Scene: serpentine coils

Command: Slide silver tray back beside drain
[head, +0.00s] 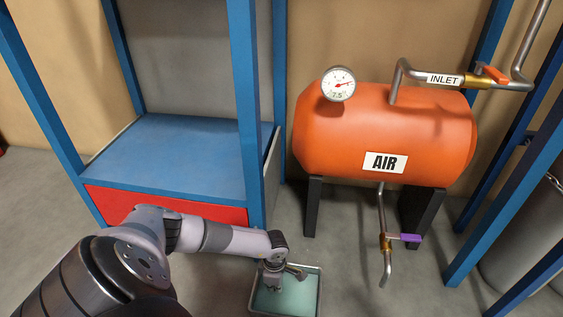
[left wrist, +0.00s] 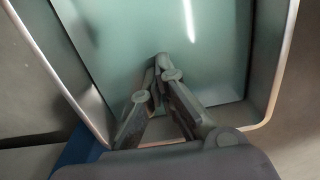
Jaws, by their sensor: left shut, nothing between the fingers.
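The silver tray (head: 318,292) sits on the floor at the bottom middle of the head view, with a pale green inside. Its wall and rim (left wrist: 272,70) show in the left wrist view. The drain pipe (head: 386,262) with a purple valve handle (head: 404,238) hangs below the orange air tank, to the right of the tray and apart from it. My left gripper (head: 281,278) is over the tray, in front of its inside. In the left wrist view its fingers (left wrist: 160,64) come together at the tips with nothing between them. Contact with the tray cannot be told. My right gripper is out of view.
The orange tank (head: 440,135) stands on dark legs (head: 312,208) behind the tray. A blue frame with a shelf (head: 175,150) and red front panel (head: 215,212) is at left. Blue posts (head: 520,190) and a grey cylinder (head: 535,250) are at right. Floor between tray and drain is clear.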

